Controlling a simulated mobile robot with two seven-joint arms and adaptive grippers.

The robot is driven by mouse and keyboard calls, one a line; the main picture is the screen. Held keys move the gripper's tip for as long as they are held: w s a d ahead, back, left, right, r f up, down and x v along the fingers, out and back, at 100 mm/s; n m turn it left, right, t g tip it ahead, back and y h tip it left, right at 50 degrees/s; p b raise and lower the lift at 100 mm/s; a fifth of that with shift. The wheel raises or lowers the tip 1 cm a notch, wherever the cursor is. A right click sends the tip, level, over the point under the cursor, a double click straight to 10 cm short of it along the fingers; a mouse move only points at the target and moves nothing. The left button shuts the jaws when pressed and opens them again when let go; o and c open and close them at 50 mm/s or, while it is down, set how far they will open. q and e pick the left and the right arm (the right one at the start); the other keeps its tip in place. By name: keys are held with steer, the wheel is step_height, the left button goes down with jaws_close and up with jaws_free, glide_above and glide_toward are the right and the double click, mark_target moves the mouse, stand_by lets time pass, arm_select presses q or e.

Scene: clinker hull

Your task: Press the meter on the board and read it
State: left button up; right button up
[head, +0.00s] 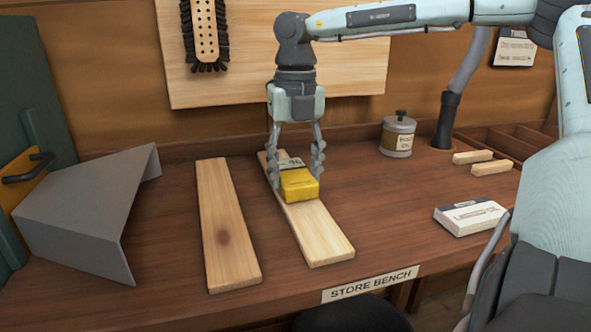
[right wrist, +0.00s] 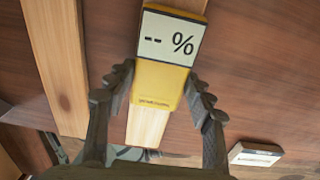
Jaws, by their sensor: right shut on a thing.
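The yellow meter (head: 300,187) is between the fingers of my right gripper (head: 297,176), which is shut on it. In the right wrist view the meter (right wrist: 157,88) shows a pale display with two dashes and a percent sign, no number. My right gripper (right wrist: 160,92) has a finger on each side of its body. The meter is at the pale board (head: 322,236) on the right; I cannot tell whether its far end touches the wood. A second board (head: 225,205) with a dark knot lies to the left. My left gripper is not in view.
A grey angled sheet (head: 90,205) stands at the bench's left. A tin (head: 398,136), two small wood blocks (head: 473,157) and a white box (head: 470,216) are on the right. A brush (head: 206,32) hangs behind. Bare bench separates the boards from the box.

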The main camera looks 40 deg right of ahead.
steer(key=shift+s+a+f+b, duration=0.1)
steer(key=shift+s+f+b, duration=0.05)
steer(key=shift+f+b, duration=0.25)
stand_by(2.0)
steer(key=shift+r, duration=0.15)
step_height(320, 180, up, 6)
steer(key=p, duration=0.3)
steer(key=shift+r, duration=1.05)
